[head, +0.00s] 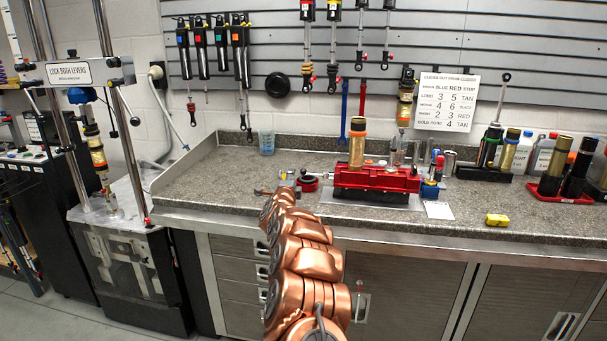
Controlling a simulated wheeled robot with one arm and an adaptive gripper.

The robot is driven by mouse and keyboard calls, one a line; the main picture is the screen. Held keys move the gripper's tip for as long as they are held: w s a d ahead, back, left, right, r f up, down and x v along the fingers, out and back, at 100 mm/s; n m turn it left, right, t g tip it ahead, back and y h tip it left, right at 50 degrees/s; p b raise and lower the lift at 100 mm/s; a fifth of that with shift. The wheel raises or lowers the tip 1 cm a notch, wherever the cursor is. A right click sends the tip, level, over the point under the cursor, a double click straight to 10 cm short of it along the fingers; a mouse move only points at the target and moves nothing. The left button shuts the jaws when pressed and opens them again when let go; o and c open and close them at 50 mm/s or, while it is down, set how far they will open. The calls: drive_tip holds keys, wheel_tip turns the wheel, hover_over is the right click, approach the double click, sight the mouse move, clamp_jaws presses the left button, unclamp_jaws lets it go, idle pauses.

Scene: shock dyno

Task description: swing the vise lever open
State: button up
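The red vise (376,180) sits on a light plate on the granite-look counter. A gold-and-black shock body with an orange ring (357,146) stands upright at its left part. A thin grey bar with a round end (287,175) lies to the left of the vise, by a red-and-black round piece (308,183); it may be the vise lever, but I cannot tell for sure. My copper arm reaches up from the bottom to the counter's front edge. My gripper (264,192) is small and dark at its far end, left of the vise; its fingers are too unclear to read.
A blue cup (266,141) stands at the back left. Bottles and shocks crowd the right. The dyno (125,215) stands at left.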

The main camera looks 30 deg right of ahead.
sight(304, 172)
drive_tip(key=d, duration=0.1)
drive_tip(key=s+d+m+h, duration=0.1)
drive_tip(key=d, duration=0.1)
drive_tip(key=shift+f, duration=0.1)
drive_tip(key=shift+w+d+f+p, duration=0.1)
drive_tip(key=shift+w+d+p, duration=0.25)
drive_tip(key=shift+w, duration=0.1)
drive_tip(key=shift+w+d, duration=0.3)
drive_tip(key=shift+w, duration=0.05)
drive_tip(key=shift+w+d+p, duration=0.1)
drive_tip(key=shift+w+p, duration=0.15)
drive_tip(key=shift+p, duration=0.05)
drive_tip(key=shift+w+d+r+p, duration=0.2)
drive_tip(key=shift+w+d+p, duration=0.3)
drive_tip(key=shift+d, duration=0.1)
drive_tip(key=shift+w+d+f, duration=0.1)
drive_tip(key=shift+w+d, duration=0.1)
drive_tip(key=shift+w, duration=0.2)
drive_tip(key=shift+w+d+r+p, duration=0.2)
drive_tip(key=shift+w+d+p, duration=0.15)
drive_tip(key=shift+d+p, duration=0.25)
drive_tip(key=shift+w+d+f+p, duration=0.15)
drive_tip(key=shift+w+d+p, duration=0.1)
drive_tip(key=shift+w+p, duration=0.4)
